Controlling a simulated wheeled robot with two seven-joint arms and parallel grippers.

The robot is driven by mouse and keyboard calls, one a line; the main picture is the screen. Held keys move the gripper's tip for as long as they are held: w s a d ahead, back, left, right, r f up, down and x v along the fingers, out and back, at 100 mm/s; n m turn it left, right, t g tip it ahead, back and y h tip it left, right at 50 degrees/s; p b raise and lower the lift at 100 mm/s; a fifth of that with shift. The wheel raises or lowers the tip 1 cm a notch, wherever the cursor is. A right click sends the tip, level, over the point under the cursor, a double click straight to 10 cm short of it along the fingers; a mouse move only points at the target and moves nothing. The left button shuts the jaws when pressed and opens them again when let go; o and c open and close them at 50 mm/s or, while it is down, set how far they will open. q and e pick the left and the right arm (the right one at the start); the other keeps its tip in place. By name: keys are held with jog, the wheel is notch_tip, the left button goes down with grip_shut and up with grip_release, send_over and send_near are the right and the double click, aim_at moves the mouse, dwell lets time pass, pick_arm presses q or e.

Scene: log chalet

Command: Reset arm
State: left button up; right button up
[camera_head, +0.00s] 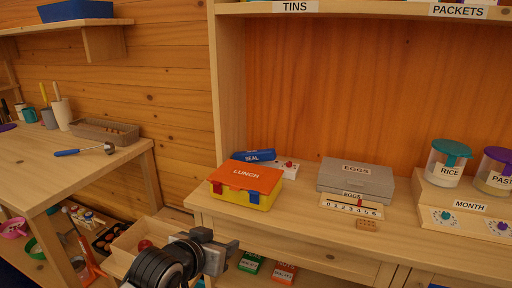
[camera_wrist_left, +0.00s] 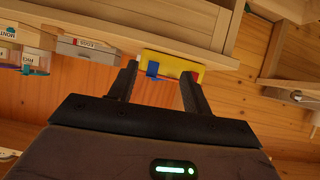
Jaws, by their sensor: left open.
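My left gripper (camera_head: 220,250) is at the bottom of the head view, in front of the wooden counter and below its top. In the left wrist view its two fingers (camera_wrist_left: 158,76) are spread with nothing between them. The lunch box (camera_head: 246,183), yellow with an orange lid marked LUNCH and red and blue latches, stands on the counter, apart from the gripper. Its yellow side also shows beyond the fingers in the left wrist view (camera_wrist_left: 172,64), which looks upside down. My right gripper is in neither view.
The counter (camera_head: 300,222) also carries a grey EGGS box (camera_head: 356,180), a number scale (camera_head: 352,206) and lidded RICE (camera_head: 446,163) and pasta jars. A side table (camera_head: 85,165) at left holds a grey tray (camera_head: 104,131) and a ladle. Crates and small boxes sit below.

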pick_arm(q)
jog(key=s+a+f, duration=0.2)
jog(key=s+f, duration=0.8)
jog(key=s, duration=0.1)
jog(key=s+a+f+g+y, duration=0.1)
jog(key=s+a+f, duration=0.1)
jog(key=s+f, duration=0.8)
jog(key=shift+s+a+n+y, duration=0.2)
jog(key=shift+s+n+y, duration=0.15)
jog(key=shift+s, duration=0.35)
jog(key=shift+f, duration=0.1)
